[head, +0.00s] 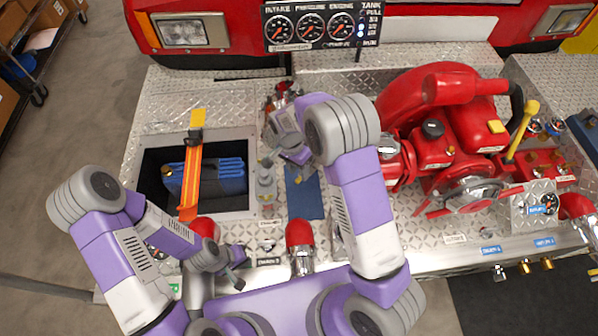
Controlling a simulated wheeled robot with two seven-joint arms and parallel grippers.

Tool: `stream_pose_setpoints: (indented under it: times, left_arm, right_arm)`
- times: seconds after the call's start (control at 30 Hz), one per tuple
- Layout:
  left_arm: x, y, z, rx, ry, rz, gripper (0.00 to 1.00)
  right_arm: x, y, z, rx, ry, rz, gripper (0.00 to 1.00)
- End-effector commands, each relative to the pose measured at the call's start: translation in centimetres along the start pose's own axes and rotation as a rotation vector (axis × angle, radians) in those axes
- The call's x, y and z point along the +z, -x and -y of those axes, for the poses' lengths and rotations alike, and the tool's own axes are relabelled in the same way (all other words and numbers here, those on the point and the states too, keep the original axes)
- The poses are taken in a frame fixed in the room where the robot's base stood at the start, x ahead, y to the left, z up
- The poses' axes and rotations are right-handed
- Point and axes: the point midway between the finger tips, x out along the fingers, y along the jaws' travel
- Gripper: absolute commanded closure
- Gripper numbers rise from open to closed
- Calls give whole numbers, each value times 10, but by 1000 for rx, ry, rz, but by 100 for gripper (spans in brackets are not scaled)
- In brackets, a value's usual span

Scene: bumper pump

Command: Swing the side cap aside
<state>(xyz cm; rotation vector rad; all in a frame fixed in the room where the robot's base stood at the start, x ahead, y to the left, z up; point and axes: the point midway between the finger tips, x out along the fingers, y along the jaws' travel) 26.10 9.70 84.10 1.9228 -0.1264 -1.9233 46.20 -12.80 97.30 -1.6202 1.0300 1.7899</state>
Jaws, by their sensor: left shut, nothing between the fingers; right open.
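The red pump (430,140) stands on the right of the diamond-plate bumper. It has a silver round cap (470,192) low on its front and a silver fitting (389,146) on its left side. I cannot tell for certain which one is the side cap. My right gripper (272,160) is open above the deck, left of the pump and apart from it; its fingers are partly hidden by my wrist. My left gripper (238,262) is shut and empty near the front edge, beside a red-capped outlet.
An open well (150,165) at left holds a folded blue hose (225,176) under an orange strap (192,165). Red domed caps (300,232) stand along the front edge. A yellow-handled lever (522,130) rises right of the pump. A gauge panel (310,28) is at the back.

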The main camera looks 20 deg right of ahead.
Motion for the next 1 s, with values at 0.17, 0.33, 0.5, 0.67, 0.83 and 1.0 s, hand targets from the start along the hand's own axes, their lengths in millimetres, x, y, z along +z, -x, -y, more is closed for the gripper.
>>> stream_pose_setpoints:
  times: [0.17,0.33,0.5,0.67,0.83,1.0]
  left_arm:
    - [0,0,0,0,0,0,100]
    - [0,0,0,0,0,0,100]
    - [0,0,0,0,0,0,100]
    - [0,0,0,0,0,0,100]
    - [0,5,-2,0,0,0,100]
    - [1,29,-11,0,0,0,100]
  right_arm:
    - [0,34,1,-6,1,-2,58]
    - [0,54,0,-3,1,-2,58]
    - [0,59,0,-1,0,0,58]
    - [0,59,0,-1,0,0,58]
    - [-5,59,-6,-8,42,-18,82]
    - [-25,60,-33,-62,327,-125,100]
